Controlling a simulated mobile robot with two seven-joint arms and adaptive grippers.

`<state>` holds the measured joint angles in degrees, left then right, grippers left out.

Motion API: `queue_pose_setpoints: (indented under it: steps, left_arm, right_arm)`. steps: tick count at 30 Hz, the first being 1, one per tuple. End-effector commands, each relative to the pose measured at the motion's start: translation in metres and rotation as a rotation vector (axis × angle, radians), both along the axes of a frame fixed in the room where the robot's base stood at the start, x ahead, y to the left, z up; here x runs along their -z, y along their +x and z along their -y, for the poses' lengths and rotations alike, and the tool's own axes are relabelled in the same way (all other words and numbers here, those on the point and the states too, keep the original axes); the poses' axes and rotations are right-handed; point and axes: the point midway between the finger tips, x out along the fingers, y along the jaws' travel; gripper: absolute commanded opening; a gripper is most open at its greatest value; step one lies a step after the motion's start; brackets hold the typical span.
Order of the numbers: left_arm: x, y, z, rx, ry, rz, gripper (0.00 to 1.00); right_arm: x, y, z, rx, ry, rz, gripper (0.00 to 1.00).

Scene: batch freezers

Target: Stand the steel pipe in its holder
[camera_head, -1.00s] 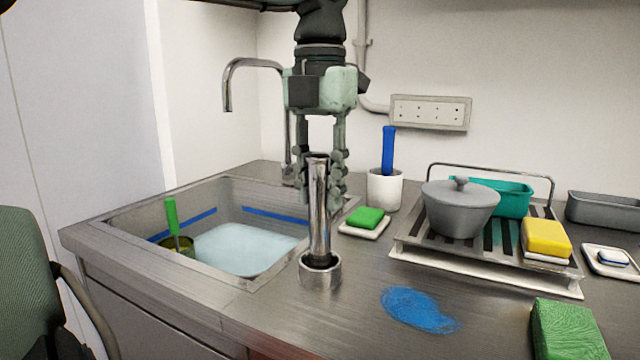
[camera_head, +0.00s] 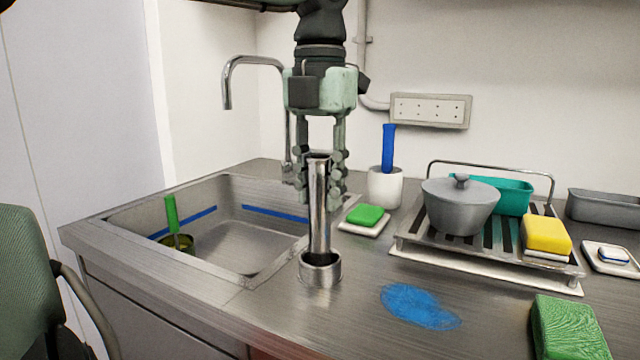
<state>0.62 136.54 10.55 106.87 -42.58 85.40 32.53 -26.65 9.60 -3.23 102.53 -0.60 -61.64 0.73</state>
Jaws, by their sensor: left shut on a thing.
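The steel pipe (camera_head: 319,228) is shiny and stands nearly upright at the front of the counter, right of the sink. Its lower end shows inside the rim of the holder (camera_head: 320,273), a short round steel cup on the counter. The cup's front wall hides the pipe's bottom, so I cannot tell whether it rests on the base. My left gripper (camera_head: 323,188) points straight down from above and is shut on the pipe's upper part, its fingers on both sides. My right gripper does not show.
A sink (camera_head: 235,240) lies to the left. A green sponge (camera_head: 365,215) on a dish and a white cup (camera_head: 385,188) stand behind right. A drying rack (camera_head: 480,262) bears a grey pot (camera_head: 460,205). A blue smear (camera_head: 419,306) marks the counter.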

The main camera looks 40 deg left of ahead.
Motion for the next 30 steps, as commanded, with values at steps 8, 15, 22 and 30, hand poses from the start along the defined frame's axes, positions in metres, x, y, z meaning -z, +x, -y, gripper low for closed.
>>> queue_pose_setpoints:
  steps: [8, 15, 22, 30]
  left_arm:
    - [0.006, 0.000, 0.000, 0.000, 0.000, 0.000, 0.06]
    - [0.008, 0.000, 0.000, 0.000, 0.000, 0.000, 0.38]
    - [0.008, 0.000, 0.000, 0.000, 0.000, -0.001, 0.38]
    - [-0.013, 0.000, 0.000, 0.000, 0.000, 0.000, 0.38]
  right_arm:
    - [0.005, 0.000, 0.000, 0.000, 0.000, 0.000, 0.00]
    - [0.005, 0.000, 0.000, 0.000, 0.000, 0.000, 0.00]
    - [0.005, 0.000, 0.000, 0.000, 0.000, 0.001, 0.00]
    - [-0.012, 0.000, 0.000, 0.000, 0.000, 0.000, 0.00]
